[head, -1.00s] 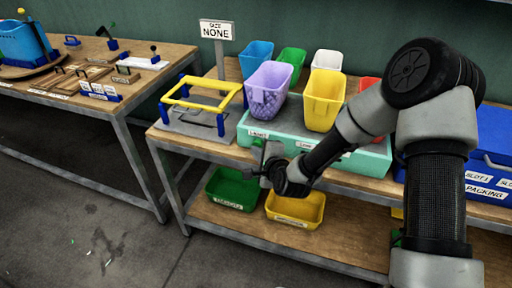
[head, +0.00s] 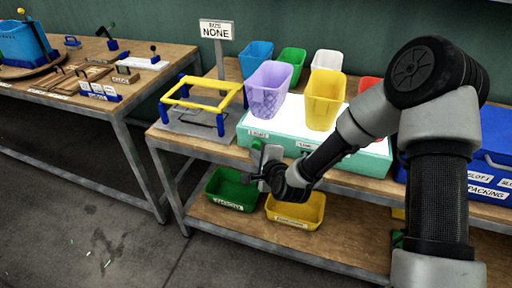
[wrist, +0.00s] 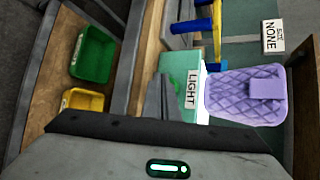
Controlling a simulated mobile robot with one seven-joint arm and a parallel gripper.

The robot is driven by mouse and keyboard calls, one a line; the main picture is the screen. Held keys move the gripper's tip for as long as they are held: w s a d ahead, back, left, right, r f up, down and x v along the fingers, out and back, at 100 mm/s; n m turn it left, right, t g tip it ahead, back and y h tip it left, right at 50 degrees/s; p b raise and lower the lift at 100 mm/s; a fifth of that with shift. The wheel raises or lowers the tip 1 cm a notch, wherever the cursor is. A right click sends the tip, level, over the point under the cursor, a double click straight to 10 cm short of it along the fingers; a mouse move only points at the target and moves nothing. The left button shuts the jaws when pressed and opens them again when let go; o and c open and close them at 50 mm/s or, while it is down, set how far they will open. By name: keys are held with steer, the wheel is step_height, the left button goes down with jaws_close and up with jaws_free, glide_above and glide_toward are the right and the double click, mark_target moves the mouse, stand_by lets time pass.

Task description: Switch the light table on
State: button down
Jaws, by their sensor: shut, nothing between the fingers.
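The light table (head: 378,161) is a low teal box on the right-hand bench, and its top glows bright white. Its front carries a LIGHT label (head: 258,133), also seen in the wrist view (wrist: 190,88). A small green switch (head: 257,144) shows beside that label; in the wrist view it is partly hidden behind the fingers (wrist: 175,83). My gripper (head: 258,177) is shut and empty, just in front of and below the switch. In the wrist view its fingers (wrist: 161,103) point toward the label. I cannot tell whether they touch the box.
A purple bin (head: 268,90) and a yellow bin (head: 323,100) stand on the light table. Blue, green, white and red bins stand behind. A yellow-and-blue frame (head: 202,94) is to the left. Green (head: 232,190) and yellow (head: 296,211) trays sit on the lower shelf.

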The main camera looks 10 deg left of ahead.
steer(key=shift+s+a+b, duration=0.15)
steer(key=shift+s+b, duration=0.1)
steer(key=shift+s, duration=1.2)
steer(key=shift+s+a+b, duration=0.1)
steer(key=shift+s+b, duration=0.1)
steer(key=shift+s, duration=1.25)
steer(key=shift+a, duration=0.1)
